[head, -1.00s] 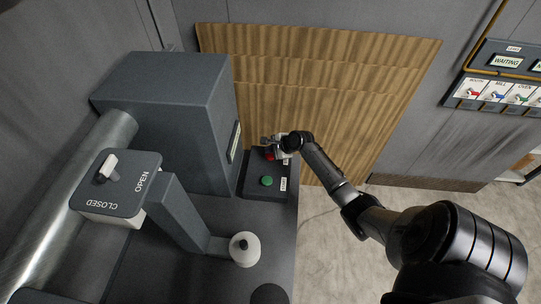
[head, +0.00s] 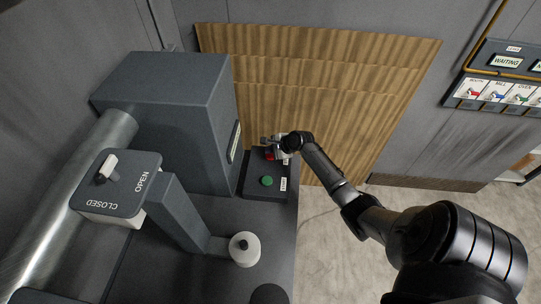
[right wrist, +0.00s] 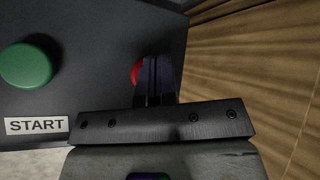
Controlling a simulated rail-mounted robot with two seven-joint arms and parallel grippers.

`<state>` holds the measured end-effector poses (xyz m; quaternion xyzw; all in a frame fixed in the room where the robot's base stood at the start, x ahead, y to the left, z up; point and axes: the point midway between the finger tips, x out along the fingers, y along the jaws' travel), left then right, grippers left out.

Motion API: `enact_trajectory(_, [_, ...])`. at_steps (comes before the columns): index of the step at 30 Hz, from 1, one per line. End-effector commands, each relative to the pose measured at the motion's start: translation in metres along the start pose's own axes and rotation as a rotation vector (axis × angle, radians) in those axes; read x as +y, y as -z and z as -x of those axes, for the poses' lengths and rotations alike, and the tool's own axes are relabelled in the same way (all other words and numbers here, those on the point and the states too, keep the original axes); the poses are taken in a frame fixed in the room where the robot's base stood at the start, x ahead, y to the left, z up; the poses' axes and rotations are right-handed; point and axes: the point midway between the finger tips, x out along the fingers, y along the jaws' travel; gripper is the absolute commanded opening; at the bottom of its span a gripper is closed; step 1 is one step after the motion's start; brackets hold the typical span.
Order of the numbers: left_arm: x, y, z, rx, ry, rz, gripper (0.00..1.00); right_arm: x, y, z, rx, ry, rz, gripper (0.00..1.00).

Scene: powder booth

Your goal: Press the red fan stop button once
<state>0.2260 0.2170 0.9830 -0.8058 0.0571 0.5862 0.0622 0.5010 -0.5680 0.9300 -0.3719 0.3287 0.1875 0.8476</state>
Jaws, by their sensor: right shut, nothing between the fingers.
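The red stop button (head: 269,156) is on the dark control panel (head: 256,190), beyond the green button (head: 267,181). My right gripper (head: 268,148) is over the red button and partly hides it. In the right wrist view, the shut, empty fingers (right wrist: 156,78) cover the right part of the red button (right wrist: 136,72). I cannot tell whether the fingertips touch it. The green button (right wrist: 26,65), with a START label (right wrist: 34,126), is to the left. The red button's label is not readable. My left gripper is not in view.
A large grey housing (head: 170,110) stands left of the panel. A lever plate marked OPEN and CLOSED (head: 120,190) and a white knob (head: 245,249) are nearer. A brown corrugated panel (head: 320,80) is behind. Open floor (head: 330,240) lies to the right.

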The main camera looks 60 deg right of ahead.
Motion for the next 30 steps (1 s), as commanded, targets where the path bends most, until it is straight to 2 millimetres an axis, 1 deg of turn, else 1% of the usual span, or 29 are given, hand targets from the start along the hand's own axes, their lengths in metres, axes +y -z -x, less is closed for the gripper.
enact_trajectory(10, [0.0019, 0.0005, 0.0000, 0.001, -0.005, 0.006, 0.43, -0.0001, 0.0000, 0.0000, 0.000, 0.000, 0.000, 0.00])
enact_trajectory(22, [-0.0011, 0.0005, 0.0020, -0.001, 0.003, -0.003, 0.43, 0.0041, 0.0039, -0.0057, 0.000, 0.000, 0.000, 0.00])
enact_trajectory(30, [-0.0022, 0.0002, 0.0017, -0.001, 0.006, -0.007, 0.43, 0.0043, 0.0042, -0.0060, 0.000, 0.000, 0.000, 0.00])
